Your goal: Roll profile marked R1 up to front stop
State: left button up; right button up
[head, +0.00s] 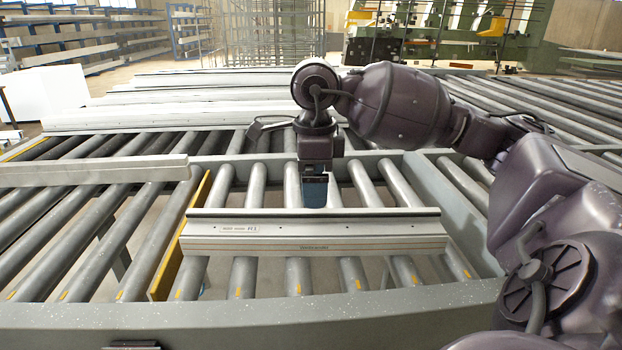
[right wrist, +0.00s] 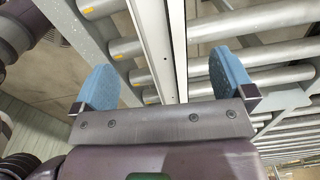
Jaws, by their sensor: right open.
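The profile marked R1 (head: 315,236) is a long pale bar with a label at its left end. It lies across the grey rollers, side to side in the head view. My right gripper (head: 314,188) hangs just behind it, pointing down. In the right wrist view the open blue fingers (right wrist: 162,80) stand on either side of the profile (right wrist: 158,40), with visible space to each finger. A yellow strip (head: 180,238) stands upright left of the profile. The grey front beam (head: 260,318) runs across the near end of the rollers; I cannot make out a separate front stop. My left gripper is not in view.
Another pale bar (head: 95,171) lies on the rollers at the left. Several more long profiles (head: 180,112) lie across the back. Bare rollers (head: 243,275) show between R1 and the front beam. A grey side rail (head: 445,215) runs along the right.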

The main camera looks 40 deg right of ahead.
aim_at(314, 227)
notch_tip(314, 227, down, 10)
jog(key=shift+f, duration=0.1)
jog(key=c, duration=1.3)
jog(key=shift+n+b, duration=0.4)
dwell(0.4)
jog(key=o, duration=1.3)
notch_tip(314, 227, up, 11)
